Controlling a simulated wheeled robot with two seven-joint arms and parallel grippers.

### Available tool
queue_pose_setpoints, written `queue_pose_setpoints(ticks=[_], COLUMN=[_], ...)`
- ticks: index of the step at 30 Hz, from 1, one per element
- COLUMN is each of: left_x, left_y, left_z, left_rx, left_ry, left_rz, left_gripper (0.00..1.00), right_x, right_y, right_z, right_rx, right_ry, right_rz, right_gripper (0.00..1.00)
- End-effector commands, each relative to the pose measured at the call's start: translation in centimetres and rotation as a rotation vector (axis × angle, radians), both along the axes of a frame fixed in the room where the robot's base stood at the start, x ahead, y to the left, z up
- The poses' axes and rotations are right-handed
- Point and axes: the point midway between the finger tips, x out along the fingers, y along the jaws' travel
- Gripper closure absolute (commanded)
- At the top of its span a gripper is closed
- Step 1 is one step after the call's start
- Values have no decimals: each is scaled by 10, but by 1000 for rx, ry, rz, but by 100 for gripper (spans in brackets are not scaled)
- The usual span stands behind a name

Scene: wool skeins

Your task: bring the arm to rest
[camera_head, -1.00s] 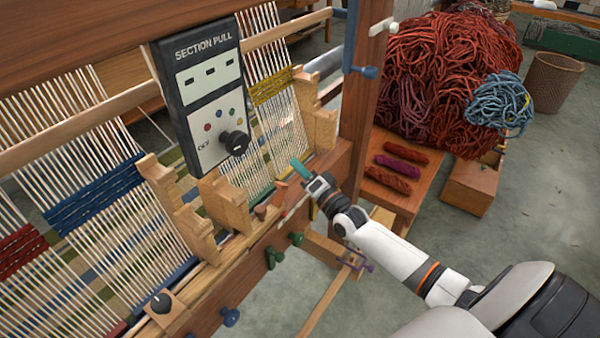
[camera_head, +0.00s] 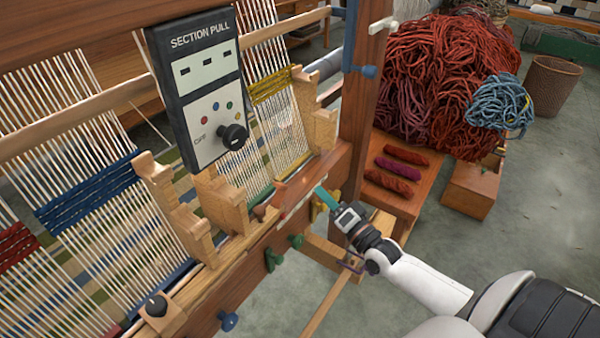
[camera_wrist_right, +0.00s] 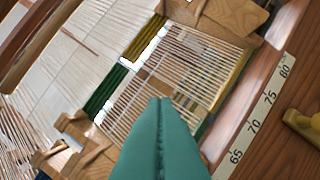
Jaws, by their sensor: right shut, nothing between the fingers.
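My right gripper (camera_head: 322,192) comes in from the right in the head view, with teal fingers in front of the loom's wooden front beam (camera_head: 235,272). In the right wrist view the teal fingers (camera_wrist_right: 160,105) lie together, shut and empty, pointing toward the warp threads (camera_wrist_right: 175,75). A numbered measuring strip (camera_wrist_right: 255,118) runs along the beam to their right. My left gripper is in neither current view.
A control box labelled SECTION PULL (camera_head: 200,85) hangs on the loom. Notched wooden blocks (camera_head: 168,205) stand along the beam. Wool skeins (camera_head: 395,170) lie on a low wooden bench, beside a large red wool heap (camera_head: 450,75). Grey floor (camera_head: 545,225) is clear at right.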

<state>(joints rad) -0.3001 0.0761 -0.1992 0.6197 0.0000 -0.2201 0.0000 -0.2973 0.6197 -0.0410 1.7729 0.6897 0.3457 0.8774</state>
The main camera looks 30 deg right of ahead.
Motion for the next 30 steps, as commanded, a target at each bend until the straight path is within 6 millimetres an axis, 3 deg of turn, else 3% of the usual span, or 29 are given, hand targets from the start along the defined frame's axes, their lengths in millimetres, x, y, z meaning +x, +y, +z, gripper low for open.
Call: queue_pose_setpoints(ticks=[8,11,14,18,21,30], left_x=[0,0,1,1,1,1], left_y=[0,0,0,1,2,3], left_z=[0,0,0,0,0,0], left_rx=[0,0,1,1,2,4], left_ry=[0,0,-1,-1,-1,-1], left_rz=[0,-1,-1,-1,-2,-3], left_gripper=[64,64,64,64,64,64], right_x=[-1,-7,-21,-58,-90,-168], right_y=[7,32,70,120,143,158], right_z=[-5,-20,-46,-79,-95,-107], right_rx=[-16,-83,-220,-472,-650,-967], right_ry=[23,109,254,478,632,944], right_rz=[8,38,94,194,266,422], right_gripper=[100,100,100,100,100,100])
